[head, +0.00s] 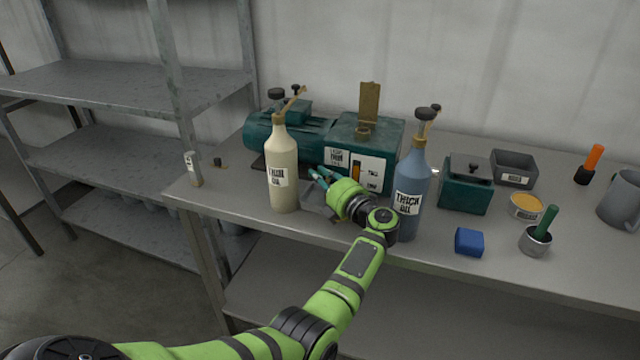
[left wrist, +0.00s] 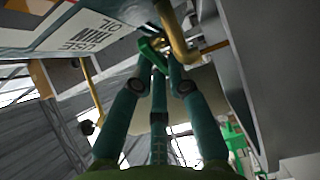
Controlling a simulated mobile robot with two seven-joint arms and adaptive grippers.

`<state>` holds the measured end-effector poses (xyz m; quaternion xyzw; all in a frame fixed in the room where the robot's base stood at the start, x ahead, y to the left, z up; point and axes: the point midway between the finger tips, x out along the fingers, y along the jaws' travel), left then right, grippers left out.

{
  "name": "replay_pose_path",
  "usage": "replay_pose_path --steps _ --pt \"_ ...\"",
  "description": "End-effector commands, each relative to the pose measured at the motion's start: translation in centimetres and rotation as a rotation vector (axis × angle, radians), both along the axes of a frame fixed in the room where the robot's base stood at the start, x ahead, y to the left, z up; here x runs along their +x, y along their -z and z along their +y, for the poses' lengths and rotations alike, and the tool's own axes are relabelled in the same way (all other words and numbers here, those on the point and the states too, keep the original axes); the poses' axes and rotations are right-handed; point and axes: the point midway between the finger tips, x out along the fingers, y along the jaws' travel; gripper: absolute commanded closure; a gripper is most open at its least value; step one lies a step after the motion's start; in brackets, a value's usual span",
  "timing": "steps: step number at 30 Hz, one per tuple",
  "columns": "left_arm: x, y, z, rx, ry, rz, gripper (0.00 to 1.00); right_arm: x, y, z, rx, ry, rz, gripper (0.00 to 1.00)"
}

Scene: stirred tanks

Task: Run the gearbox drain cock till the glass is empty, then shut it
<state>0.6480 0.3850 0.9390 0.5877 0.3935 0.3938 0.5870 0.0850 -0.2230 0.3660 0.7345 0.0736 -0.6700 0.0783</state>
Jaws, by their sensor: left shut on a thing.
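The green gearbox (head: 385,129) stands at the back of the bench with a motor (head: 270,138) on its left. Its front carries a white panel with an amber-filled sight glass (head: 356,170); the exact level is too small to read. My left gripper (head: 320,176) is low before the gearbox front. In the left wrist view its fingers (left wrist: 160,72) are shut on the green handle of the drain cock (left wrist: 151,52), beside brass pipework (left wrist: 176,35). The cock is hidden in the head view. A grey tray (head: 315,198) shows partly below the gripper. My right gripper is not in view.
A cream bottle (head: 283,165) stands left of my gripper and a blue THICK OIL bottle (head: 410,195) right of it, close to my wrist.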

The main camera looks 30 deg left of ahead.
Motion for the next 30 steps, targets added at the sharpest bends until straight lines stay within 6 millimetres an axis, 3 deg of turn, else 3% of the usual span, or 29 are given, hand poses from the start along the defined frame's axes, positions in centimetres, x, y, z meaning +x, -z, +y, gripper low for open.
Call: replay_pose_path --steps 11,12,14,25,30 --pt "-0.1 0.2 -0.1 -0.004 -0.007 0.004 1.0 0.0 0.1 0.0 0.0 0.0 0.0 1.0" --pt "-0.1 0.2 -0.1 -0.004 -0.007 0.004 0.79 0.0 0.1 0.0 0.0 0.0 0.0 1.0" --pt "-0.1 0.2 -0.1 -0.003 -0.007 0.003 0.59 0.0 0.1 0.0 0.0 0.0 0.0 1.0" --pt "0.0 -0.2 0.0 -0.003 -0.006 -0.001 0.59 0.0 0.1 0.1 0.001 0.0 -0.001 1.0" --pt "0.0 -2.5 0.0 -0.004 -0.007 -0.006 0.59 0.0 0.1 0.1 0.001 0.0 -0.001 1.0"
